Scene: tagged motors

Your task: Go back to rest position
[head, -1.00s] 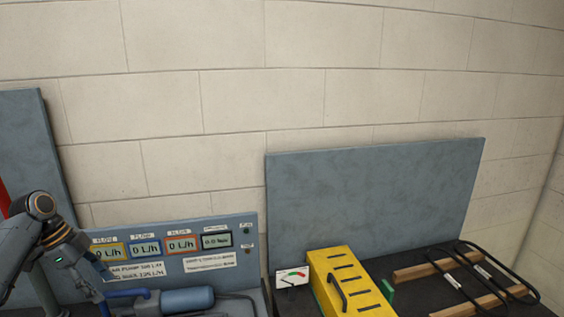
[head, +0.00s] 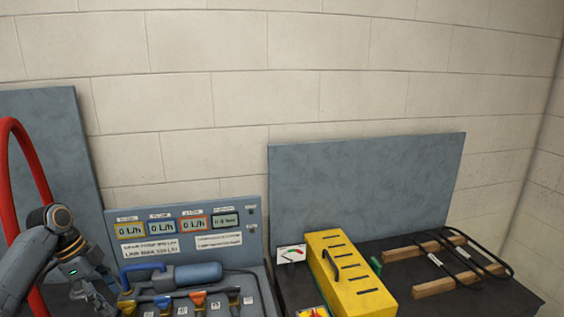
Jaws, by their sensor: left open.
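My left arm comes in at the lower left. Its dark grey gripper (head: 100,284) hangs in front of the left end of the flow panel (head: 230,259), pointing down and to the right. Its fingers are small and partly cut off by the bottom edge, but they look apart with nothing seen between them. I cannot tell whether it touches anything. My right gripper is not in the head view. No motors can be made out.
The panel has several displays, a blue-grey cylinder (head: 196,274) and coloured valves (head: 197,299). A red hose (head: 32,160) arches at the left.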

